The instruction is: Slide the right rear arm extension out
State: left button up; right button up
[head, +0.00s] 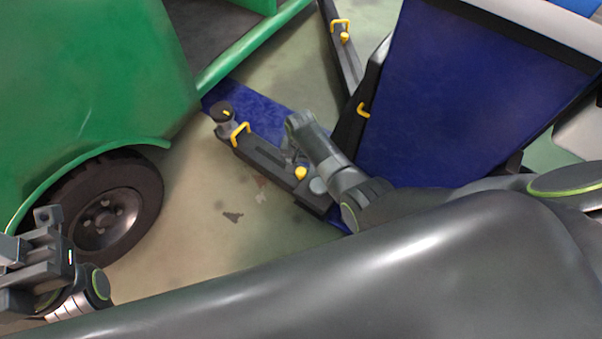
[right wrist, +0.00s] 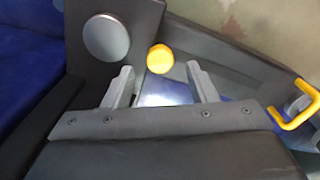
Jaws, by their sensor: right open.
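A dark lift arm (head: 262,157) reaches from the blue lift post toward the green vehicle. It has a yellow handle (head: 240,132), a round pad (head: 222,113) at its far end and a yellow knob (head: 301,173) nearer the post. My right gripper (right wrist: 161,85) is open, and the knob (right wrist: 159,59) shows between and just beyond its fingertips. I cannot tell whether they touch. The yellow handle also shows at the right of the right wrist view (right wrist: 297,108). In the head view my right wrist partly hides the arm. My left gripper (head: 38,250) is at the far left, its jaws unclear.
The green vehicle (head: 80,70) with its black wheel (head: 105,215) stands on the left. The blue post (head: 450,100) rises at the right. A second dark arm (head: 340,55) with a yellow handle extends behind. Bare floor (head: 195,220) lies between the wheel and the arm.

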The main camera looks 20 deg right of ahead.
aim_at(301, 171)
jog(key=shift+f+b, duration=0.9)
jog(key=shift+f, duration=0.95)
grip_shut()
